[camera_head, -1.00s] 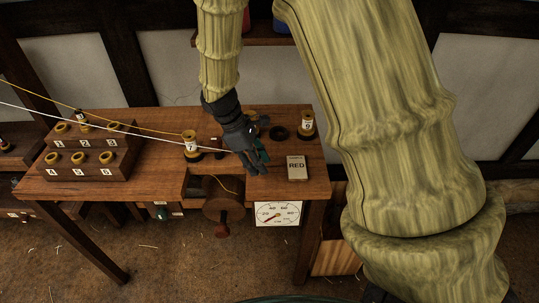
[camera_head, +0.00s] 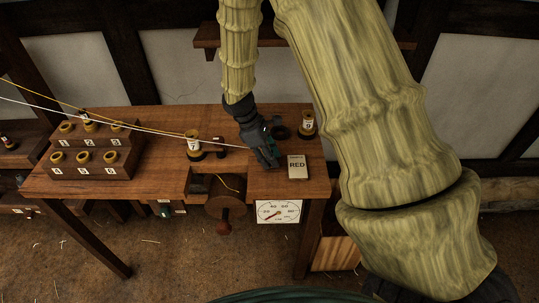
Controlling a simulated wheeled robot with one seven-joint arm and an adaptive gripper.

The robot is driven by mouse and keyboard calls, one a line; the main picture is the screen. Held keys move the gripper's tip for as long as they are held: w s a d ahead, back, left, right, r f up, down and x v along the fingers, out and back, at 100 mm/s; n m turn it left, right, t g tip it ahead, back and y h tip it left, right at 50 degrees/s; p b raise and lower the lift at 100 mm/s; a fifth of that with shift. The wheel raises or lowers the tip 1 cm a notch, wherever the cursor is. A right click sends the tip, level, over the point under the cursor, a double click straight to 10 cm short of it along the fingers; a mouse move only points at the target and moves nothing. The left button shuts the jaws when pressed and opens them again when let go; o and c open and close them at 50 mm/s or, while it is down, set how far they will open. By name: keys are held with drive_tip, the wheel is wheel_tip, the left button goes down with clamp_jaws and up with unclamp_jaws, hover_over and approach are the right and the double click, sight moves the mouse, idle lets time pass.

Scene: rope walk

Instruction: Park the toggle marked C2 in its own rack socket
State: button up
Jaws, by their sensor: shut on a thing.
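My gripper (camera_head: 268,156) is low over the right part of the wooden bench, just left of the box marked RED. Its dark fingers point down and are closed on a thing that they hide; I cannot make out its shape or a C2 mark. A white line (camera_head: 120,128) runs from the left edge to the gripper. The stepped wooden rack (camera_head: 92,173) is on the bench's left side, with numbered sockets in two rows. A thing stands upright in the back-row middle socket (camera_head: 88,124); its mark is unreadable.
A spool marked 7 (camera_head: 193,147) stands mid-bench, with a yellow line (camera_head: 150,128) running to it. A spool marked 9 (camera_head: 307,125) and the RED box (camera_head: 297,167) are right of my gripper. A crank drum (camera_head: 226,200) and a dial (camera_head: 278,211) are at the front. Bare bench (camera_head: 158,170) lies between rack and drum.

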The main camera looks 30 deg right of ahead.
drive_tip(key=o, duration=1)
drive_tip(key=shift+f, duration=0.1)
